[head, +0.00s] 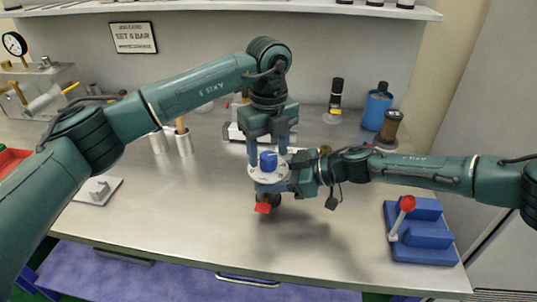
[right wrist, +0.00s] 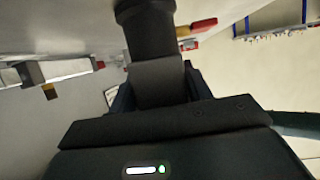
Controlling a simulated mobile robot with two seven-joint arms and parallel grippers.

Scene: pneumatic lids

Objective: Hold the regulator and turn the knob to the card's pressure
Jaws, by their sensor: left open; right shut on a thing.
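The regulator has a white dial plate (head: 257,174) with a blue knob (head: 269,161) on top and a red part (head: 263,208) below. My left gripper (head: 268,153) points down from above, open, with its fingers on either side of the knob; contact cannot be told. My right gripper (head: 291,181) comes from the right and is shut on the regulator's body, holding it above the bench. In the right wrist view, a dark cylindrical body (right wrist: 150,32) sits at the jaws. The card (head: 133,38) on the back wall shows a bar setting; its number is too small to read surely.
A blue fixture (head: 420,232) with a red-topped lever stands at the right front. A blue bottle (head: 377,107) and a brown-topped container (head: 388,128) stand at the back right. A gauge unit (head: 35,88) is at the left.

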